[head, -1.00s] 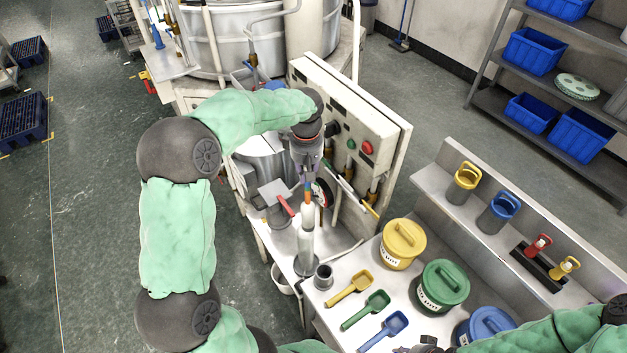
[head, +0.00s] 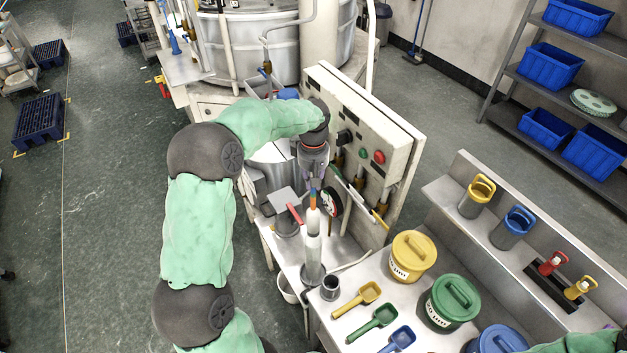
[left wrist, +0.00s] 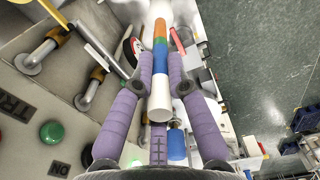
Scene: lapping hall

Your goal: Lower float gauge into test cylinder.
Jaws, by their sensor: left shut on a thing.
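My left gripper (head: 315,177) is shut on the float gauge (head: 314,198), a slim rod with orange, green, blue and white bands. In the left wrist view the gauge (left wrist: 160,50) runs between the two purple fingers (left wrist: 160,66), its white end toward the camera. The test cylinder (head: 313,252) is a tall pale tube standing upright on the bench, directly below the gripper. The gauge's lower part lines up with the cylinder's top in the head view. I cannot tell how far it is inside. My right gripper is out of view.
A control panel (head: 362,150) stands close to the right of my left gripper. A small grey cup (head: 330,288) is beside the cylinder's foot. Yellow (head: 412,255) and green (head: 447,303) lidded tubs and coloured scoops (head: 357,300) occupy the front bench.

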